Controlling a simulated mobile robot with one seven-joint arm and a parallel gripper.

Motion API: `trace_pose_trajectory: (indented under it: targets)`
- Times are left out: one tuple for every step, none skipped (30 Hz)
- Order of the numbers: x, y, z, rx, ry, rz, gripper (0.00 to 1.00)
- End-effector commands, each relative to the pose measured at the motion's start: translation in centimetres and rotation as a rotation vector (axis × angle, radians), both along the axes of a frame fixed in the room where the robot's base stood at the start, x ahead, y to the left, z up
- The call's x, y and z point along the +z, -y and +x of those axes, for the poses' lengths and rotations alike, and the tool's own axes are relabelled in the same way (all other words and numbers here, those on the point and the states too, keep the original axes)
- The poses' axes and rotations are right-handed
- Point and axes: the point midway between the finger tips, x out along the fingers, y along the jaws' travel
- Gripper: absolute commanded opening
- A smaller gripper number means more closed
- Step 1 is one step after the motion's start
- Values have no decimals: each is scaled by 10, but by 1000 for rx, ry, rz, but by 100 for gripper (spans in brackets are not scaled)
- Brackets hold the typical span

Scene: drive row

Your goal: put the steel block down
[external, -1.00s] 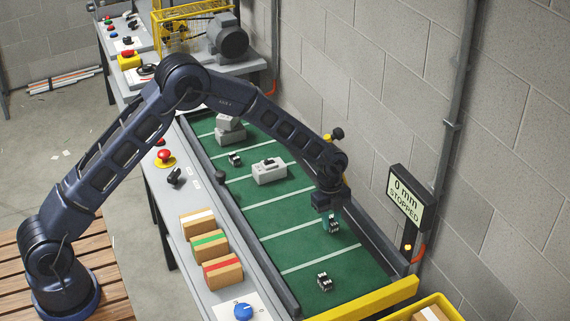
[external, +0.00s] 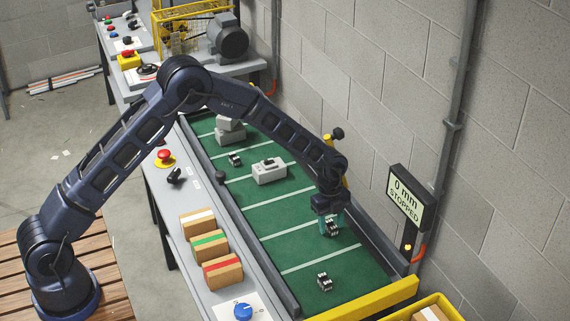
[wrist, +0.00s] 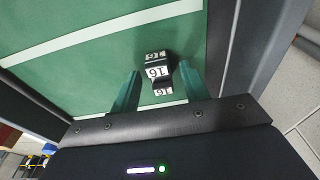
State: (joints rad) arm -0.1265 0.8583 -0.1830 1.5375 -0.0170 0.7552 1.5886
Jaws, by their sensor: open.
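My gripper (external: 331,222) is low over the green belt at its right side, with its teal fingers apart. In the wrist view my gripper (wrist: 160,70) has a small dark block with white "16" labels (wrist: 157,72) between and just beyond its fingertips, with gaps on both sides. This labelled block also shows in the external view (external: 333,227), partly hidden by the fingers. It appears to rest on the belt. A grey block with a dark top piece (external: 269,172) sits further up the belt. I cannot tell which block is the steel one.
Similar small blocks lie on the belt nearer (external: 324,282) and further away (external: 235,159). Grey blocks (external: 230,132) are stacked at the far end. Striped cartons (external: 222,271) line the left ledge. A yellow bar (external: 362,299) crosses the near end. The display (external: 405,196) reads 0 mm STOPPED.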

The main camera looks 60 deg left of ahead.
Motion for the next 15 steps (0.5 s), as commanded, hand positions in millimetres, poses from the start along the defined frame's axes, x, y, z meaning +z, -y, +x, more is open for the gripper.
trace_pose_trajectory:
  targets:
    - [3, -1, 0, 0, 1, 0, 45]
    - [6, -1, 0, 0, 1, 0, 45]
    - [9, -2, 0, 0, 1, 0, 45]
    - [13, -3, 0, 0, 1, 0, 45]
    - [16, -3, 1, 1, 2, 0, 45]
    - [22, -4, 1, 1, 3, 0, 45]
    - [26, -5, 1, 1, 3, 0, 45]
    - [31, -5, 1, 0, 3, 0, 45]
    - [37, -6, 1, 0, 2, -1, 45]
    - [42, -6, 1, 0, 2, -1, 45]
    - [47, -7, 1, 0, 3, -1, 45]
    - [53, -8, 1, 0, 3, 0, 45]
    - [57, -9, 0, 0, 2, 0, 45]
    - [61, -9, 0, 0, 2, 0, 45]
    - [65, -10, 0, 0, 2, 0, 45]
